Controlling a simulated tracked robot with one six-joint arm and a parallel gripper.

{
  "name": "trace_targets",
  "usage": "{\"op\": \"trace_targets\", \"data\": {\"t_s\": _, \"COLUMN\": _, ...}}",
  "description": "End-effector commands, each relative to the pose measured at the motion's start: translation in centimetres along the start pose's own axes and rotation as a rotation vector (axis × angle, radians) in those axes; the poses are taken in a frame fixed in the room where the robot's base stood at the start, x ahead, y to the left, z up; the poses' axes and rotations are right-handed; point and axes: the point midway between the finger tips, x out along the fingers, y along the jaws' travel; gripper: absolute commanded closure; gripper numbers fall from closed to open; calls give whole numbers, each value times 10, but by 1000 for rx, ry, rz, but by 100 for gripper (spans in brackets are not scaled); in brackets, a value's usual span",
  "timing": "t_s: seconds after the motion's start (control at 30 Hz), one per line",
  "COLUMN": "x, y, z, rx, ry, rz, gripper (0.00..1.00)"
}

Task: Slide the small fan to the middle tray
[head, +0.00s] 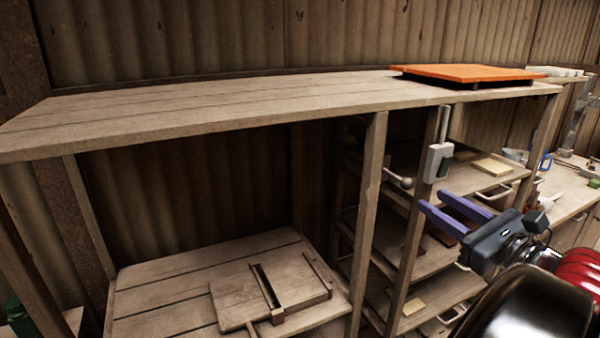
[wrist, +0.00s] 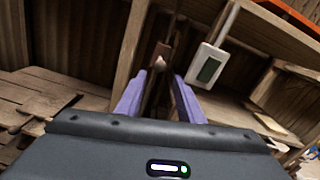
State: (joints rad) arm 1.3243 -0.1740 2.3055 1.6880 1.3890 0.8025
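I cannot make out a small fan in either view. To the right of a post stand stacked wooden trays: an upper one (head: 465,182) with a pale block on it, a middle one (head: 425,260) and a lower one (head: 440,295). My gripper (head: 432,199), with purple fingers, is in front of the upper and middle trays. In the wrist view its fingers (wrist: 157,82) are apart with nothing held between them. A lever with a pale ball knob (head: 404,182) shows beyond the fingertips; the knob also shows in the wrist view (wrist: 158,63).
A white box with a dark green panel (head: 437,162) is on the post near my fingertips. An orange board (head: 465,73) lies on the top shelf (head: 200,103). A wooden jig (head: 270,293) sits on the lower left shelf. A cluttered bench (head: 570,190) is at right.

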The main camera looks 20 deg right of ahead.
Motion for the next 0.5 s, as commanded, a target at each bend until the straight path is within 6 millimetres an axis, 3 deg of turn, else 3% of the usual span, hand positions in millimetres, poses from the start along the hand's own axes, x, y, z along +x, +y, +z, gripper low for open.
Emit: {"op": "trace_targets", "data": {"t_s": 0.5, "x": 56, "y": 0, "z": 0, "rx": 0, "ry": 0, "rz": 2, "gripper": 66}}
